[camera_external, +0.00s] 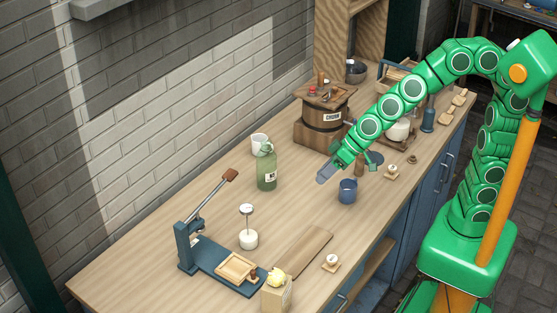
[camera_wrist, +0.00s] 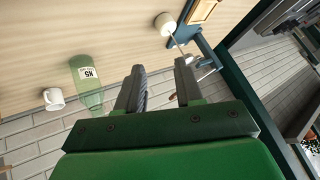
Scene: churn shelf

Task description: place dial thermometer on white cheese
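The dial thermometer (camera_external: 246,209) has a round white dial on a thin stem. It stands upright above the white cheese (camera_external: 248,240), a small white cylinder on the table; its stem meets the cheese's top. In the wrist view the white cheese (camera_wrist: 165,23) is near the top, with a thin stem running down from it. My gripper (camera_external: 323,178) is in the air behind and to the right of them, well apart from both. In the wrist view my gripper (camera_wrist: 160,72) has its two fingers apart with nothing between them.
A green bottle (camera_external: 266,172) and a white mug (camera_external: 259,140) stand left of my gripper; a blue mug (camera_external: 347,191) is right of it. A blue lever press (camera_external: 186,245) stands beside the cheese. A wooden board (camera_external: 305,250) lies to its right. A churn (camera_external: 322,125) stands farther back.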

